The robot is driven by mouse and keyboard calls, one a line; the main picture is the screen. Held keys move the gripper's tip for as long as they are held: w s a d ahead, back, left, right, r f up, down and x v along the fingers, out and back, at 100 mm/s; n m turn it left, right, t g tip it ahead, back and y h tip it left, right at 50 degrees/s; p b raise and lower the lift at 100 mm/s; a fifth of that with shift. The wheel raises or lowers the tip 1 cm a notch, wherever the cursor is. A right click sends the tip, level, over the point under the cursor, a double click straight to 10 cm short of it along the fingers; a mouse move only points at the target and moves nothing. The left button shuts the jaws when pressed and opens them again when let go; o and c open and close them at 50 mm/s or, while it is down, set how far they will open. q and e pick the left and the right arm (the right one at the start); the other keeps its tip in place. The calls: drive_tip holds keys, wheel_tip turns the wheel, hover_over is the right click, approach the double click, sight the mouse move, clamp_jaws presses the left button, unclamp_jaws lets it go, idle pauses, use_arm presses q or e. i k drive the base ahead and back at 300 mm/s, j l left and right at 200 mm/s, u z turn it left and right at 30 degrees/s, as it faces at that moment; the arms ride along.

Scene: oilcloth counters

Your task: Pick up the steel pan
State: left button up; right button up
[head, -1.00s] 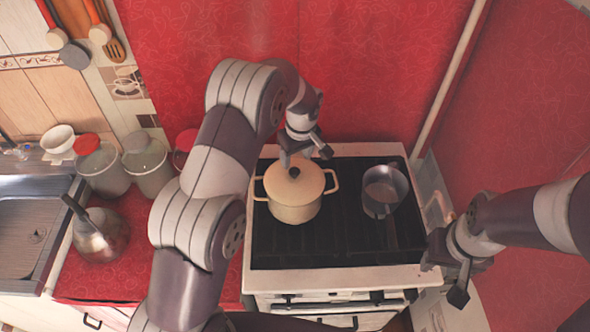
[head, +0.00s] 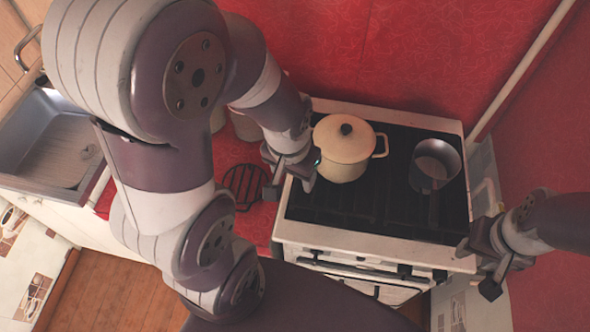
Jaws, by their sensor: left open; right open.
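The steel pan (head: 436,160) is a small grey pot on the right part of the black stove top (head: 350,210). Its handle points toward the front of the stove. My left gripper (head: 289,182) is open and empty at the stove's left edge, left of the cream pot and well apart from the pan. My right gripper (head: 478,268) is open and empty by the stove's front right corner, below and right of the pan handle.
A cream lidded pot (head: 343,147) stands on the stove left of the pan. A black round trivet (head: 244,186) lies on the red counter. A sink (head: 55,145) is at the far left. A red wall rises behind the stove.

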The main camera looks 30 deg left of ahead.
sight(434, 163)
drive_tip(key=l+z, duration=0.15)
drive_tip(key=z, duration=0.2)
drive_tip(key=l+z, duration=0.2)
drive_tip(key=z, duration=0.15)
drive_tip(key=l+z, duration=0.15)
drive_tip(key=z, duration=0.25)
